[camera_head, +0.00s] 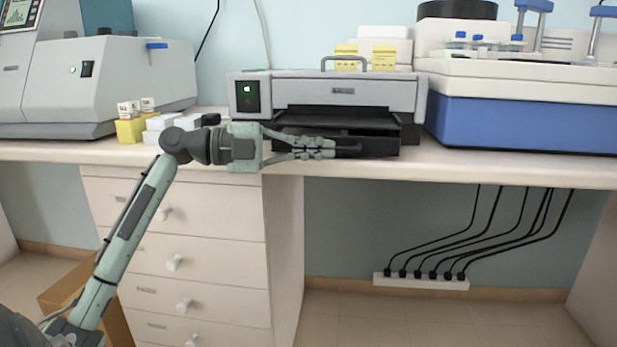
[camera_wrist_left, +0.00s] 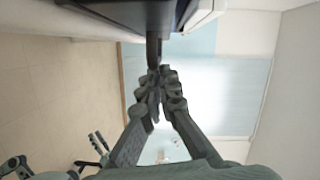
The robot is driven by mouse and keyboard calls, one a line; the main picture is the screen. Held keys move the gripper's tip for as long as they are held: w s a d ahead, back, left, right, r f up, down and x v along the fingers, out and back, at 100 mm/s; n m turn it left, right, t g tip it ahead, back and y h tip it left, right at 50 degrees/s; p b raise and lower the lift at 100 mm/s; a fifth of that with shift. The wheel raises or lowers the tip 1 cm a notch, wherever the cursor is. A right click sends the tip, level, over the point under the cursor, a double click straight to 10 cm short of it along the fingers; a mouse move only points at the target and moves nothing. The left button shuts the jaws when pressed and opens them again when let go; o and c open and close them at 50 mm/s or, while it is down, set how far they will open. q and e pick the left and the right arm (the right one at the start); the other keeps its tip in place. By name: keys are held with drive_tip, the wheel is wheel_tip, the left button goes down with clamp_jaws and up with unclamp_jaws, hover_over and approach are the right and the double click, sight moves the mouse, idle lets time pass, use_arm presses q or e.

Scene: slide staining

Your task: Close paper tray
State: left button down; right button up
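The black paper tray (camera_head: 378,146) sticks out from the lower front of the grey printer (camera_head: 395,93) on the bench. My left gripper (camera_head: 332,149) reaches in from the left, level with the tray's front, its fingers together and pointing right. In the left wrist view, the left fingertips (camera_wrist_left: 162,76) are close together beside a dark bar (camera_wrist_left: 153,48) at the tray's edge. I cannot tell whether they touch or pinch it. My right gripper (camera_wrist_left: 98,142) shows small at the lower left of the wrist view, fingers apart, away from the bench.
A grey machine (camera_head: 100,85) and small white and yellow boxes (camera_head: 131,129) stand left of the printer. A blue and white machine (camera_head: 520,115) stands close on its right. Drawers with knobs (camera_head: 175,262) are below the bench.

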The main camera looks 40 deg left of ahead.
use_arm(q)
drive_tip(key=shift+w+a, duration=0.15)
drive_tip(key=shift+a, duration=0.1)
drive_tip(key=v, duration=1.2)
drive_tip(key=shift+d, duration=0.2)
drive_tip(key=shift+f, duration=0.1)
